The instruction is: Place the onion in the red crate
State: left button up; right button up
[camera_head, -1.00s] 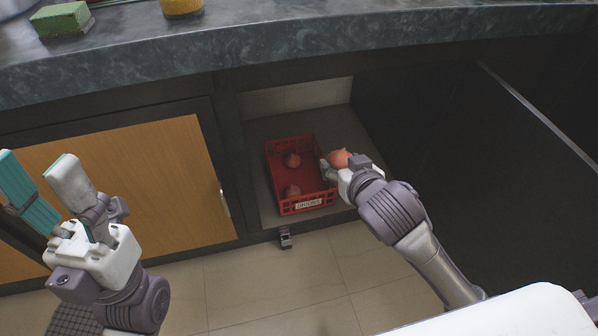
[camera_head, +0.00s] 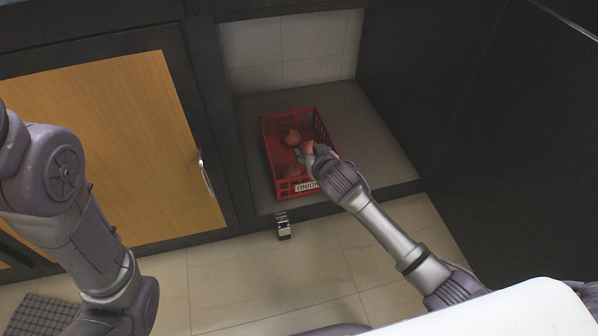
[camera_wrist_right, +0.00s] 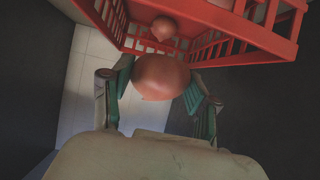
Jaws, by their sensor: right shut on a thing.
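The red crate (camera_head: 269,157) stands on the floor of the open cabinet bay and carries a label reading "ONION" at its front. It also shows at the top of the right wrist view (camera_wrist_right: 250,30). My right gripper (camera_head: 311,151) is shut on a reddish onion (camera_wrist_right: 160,78), held between its two fingers. In the head view this held onion (camera_head: 307,146) overlaps the right part of the crate; its exact height over the rim is hard to tell. My left gripper is out of view; only left arm links show.
Inside the crate lies an onion (camera_head: 291,138) toward the back and another (camera_head: 291,172) near the front. The dark bay wall (camera_head: 430,90) rises on the right. A wooden cabinet door (camera_head: 110,140) with a handle is on the left. A small metal fitting (camera_head: 284,226) sits before the bay.

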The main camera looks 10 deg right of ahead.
jog(key=shift+w+a+f+b, duration=0.85)
jog(key=shift+w+a+f, duration=0.2)
jog(key=shift+a, duration=0.05)
jog(key=shift+w+a+f, duration=0.2)
jog(key=shift+w+a, duration=0.05)
jog(key=shift+a, duration=0.05)
notch_tip(320, 180, down, 4)
jog(key=b, duration=0.4)
jog(key=shift+r, duration=0.2)
